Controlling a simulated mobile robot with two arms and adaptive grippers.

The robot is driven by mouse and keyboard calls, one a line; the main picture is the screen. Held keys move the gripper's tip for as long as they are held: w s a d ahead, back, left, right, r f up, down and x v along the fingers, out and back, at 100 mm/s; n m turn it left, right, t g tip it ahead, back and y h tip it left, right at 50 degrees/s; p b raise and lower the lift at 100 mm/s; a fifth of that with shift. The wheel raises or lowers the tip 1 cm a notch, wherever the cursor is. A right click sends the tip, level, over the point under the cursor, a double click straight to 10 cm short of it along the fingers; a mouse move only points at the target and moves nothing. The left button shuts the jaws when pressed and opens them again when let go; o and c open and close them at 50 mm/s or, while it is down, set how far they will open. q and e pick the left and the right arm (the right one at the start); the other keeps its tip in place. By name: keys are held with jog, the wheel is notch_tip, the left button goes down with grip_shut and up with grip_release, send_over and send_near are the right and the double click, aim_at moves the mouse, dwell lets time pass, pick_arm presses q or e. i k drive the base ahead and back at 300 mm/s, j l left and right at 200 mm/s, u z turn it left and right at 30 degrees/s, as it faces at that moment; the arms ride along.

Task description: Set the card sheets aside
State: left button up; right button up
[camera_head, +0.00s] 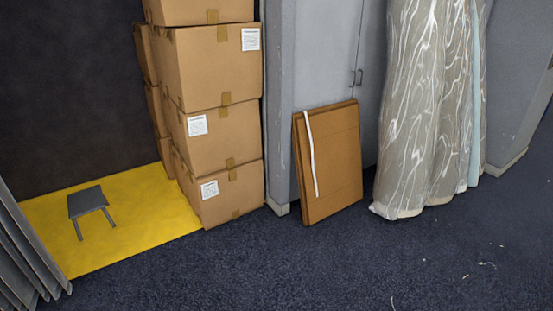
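The card sheets (335,165) are brown flat cardboard, several layers thick. They stand on edge on the dark carpet and lean back against a grey cabinet. A white strip (311,152) runs down the front of the sheets near their left side. Neither of my grippers shows in the head view.
Taped cardboard boxes (217,135) are stacked left of the grey cabinet (325,60). A patterned curtain (425,110) hangs at right. A small grey stool (88,203) stands on a yellow floor patch (150,215). Grey folds (25,255) fill the lower left. The carpet (300,270) in front is mostly clear, with small scraps at right.

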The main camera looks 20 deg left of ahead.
aim_at(327, 139)
jog(key=u, duration=0.2)
jog(key=i+l, duration=0.15)
jog(key=i, duration=0.35)
jog(key=i+l, duration=0.15)
jog(key=i, duration=0.3)
jog(key=i+l, duration=0.15)
jog(key=i, duration=0.35)
jog(key=i+l, duration=0.2)
jog(key=i, duration=0.25)
